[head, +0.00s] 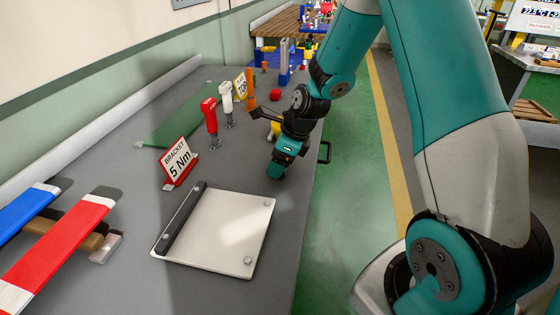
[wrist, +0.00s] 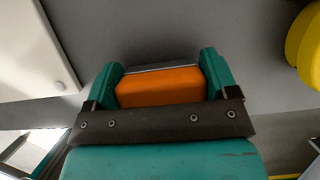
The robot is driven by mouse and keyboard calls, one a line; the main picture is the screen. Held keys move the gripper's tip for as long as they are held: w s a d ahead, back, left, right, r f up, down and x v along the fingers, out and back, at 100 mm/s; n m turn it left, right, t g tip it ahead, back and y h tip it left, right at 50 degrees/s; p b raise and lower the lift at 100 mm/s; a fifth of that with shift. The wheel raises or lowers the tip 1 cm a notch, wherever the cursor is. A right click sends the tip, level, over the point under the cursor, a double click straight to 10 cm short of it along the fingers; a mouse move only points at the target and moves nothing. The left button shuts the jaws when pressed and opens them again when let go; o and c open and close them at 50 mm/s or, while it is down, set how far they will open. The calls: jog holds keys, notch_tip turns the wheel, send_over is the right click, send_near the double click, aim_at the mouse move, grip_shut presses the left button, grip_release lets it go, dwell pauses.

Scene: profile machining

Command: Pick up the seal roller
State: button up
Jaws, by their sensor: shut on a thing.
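My gripper (head: 278,168) is low over the grey bench near its right edge, pointing down. In the wrist view its two teal fingers (wrist: 161,78) stand on either side of an orange block-like piece (wrist: 158,88) with a grey edge beyond it. The fingers are shut on this piece, which I take to be the seal roller. Only its top part shows; the rest is hidden below it and behind the gripper bar. In the head view the gripper hides it. I cannot tell whether it touches the bench.
A pale plate (head: 222,232) lies in front of the gripper. A 5 Nm bracket sign (head: 179,163), a red tool (head: 210,118), a white tool (head: 227,98) and an orange upright tool (head: 250,88) stand to the left and behind. A yellow thing (wrist: 306,45) is close by.

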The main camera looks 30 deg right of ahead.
notch_tip(320, 180, up, 19)
jog(key=shift+r+p, duration=0.2)
jog(key=shift+p, duration=0.1)
